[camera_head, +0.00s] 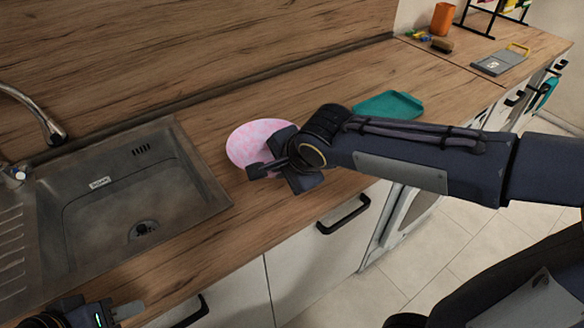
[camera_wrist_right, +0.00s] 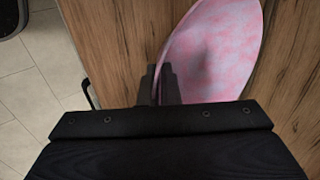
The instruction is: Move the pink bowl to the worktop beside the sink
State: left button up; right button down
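The pink bowl (camera_head: 254,140), mottled pink and white, is over the wooden worktop just right of the sink (camera_head: 135,195). I cannot tell whether its base touches the wood. My right gripper (camera_head: 262,170) is at the bowl's near right rim, its fingers close together. In the right wrist view the bowl (camera_wrist_right: 212,50) fills the upper right, and its rim runs down between the fingers of the gripper (camera_wrist_right: 160,84), which look shut on it. My left gripper (camera_head: 120,312) shows only partly at the lower left, over the front edge; its finger opening is unclear.
The worktop (camera_head: 350,85) is clear behind the bowl. A teal tray (camera_head: 390,105) lies to the right, behind my right arm. An orange cup (camera_head: 443,18), a brush (camera_head: 442,45) and a grey board (camera_head: 500,62) are farther right.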

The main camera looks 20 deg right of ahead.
jog(key=w+d+f, duration=0.1)
jog(key=f, duration=0.1)
jog(key=w+d+f, duration=0.1)
jog(key=w+f, duration=0.1)
jog(key=w+d+f, duration=0.2)
jog(key=shift+w+f, duration=0.1)
jog(key=shift+f, duration=0.15)
jog(key=shift+w+f, duration=0.1)
jog(key=shift+f, duration=1.55)
jog(key=shift+f, duration=0.2)
jog(key=c, duration=1.6)
grip_release()
jog(key=shift+c, duration=0.2)
jog(key=shift+r, duration=0.1)
